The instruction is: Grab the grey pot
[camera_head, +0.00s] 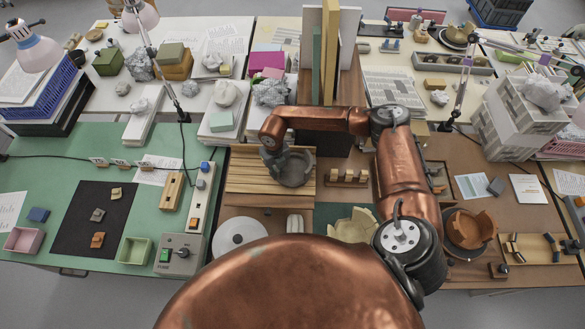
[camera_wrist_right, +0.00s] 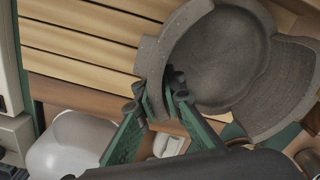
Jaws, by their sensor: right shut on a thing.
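The grey pot (camera_head: 296,171) is a dark grey, broken, open bowl on a slatted wooden board (camera_head: 250,184) in the middle of the bench. In the right wrist view the pot (camera_wrist_right: 225,65) shows its hollow inside, with a thick curved wall at the left and a broad grey piece (camera_wrist_right: 290,92) at the right; I cannot tell whether that piece is joined. My right gripper (camera_head: 277,158) is at the pot's left side. In the right wrist view its green fingers (camera_wrist_right: 160,93) are shut on the pot's near wall edge. My left gripper is not in view.
A wooden block rack (camera_head: 347,178) stands just right of the board. A white disc (camera_head: 240,235) and a cream broken pot (camera_head: 354,226) lie nearer me. A brown broken pot (camera_head: 468,230) is at the right. Tall upright boards (camera_head: 328,60) stand behind.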

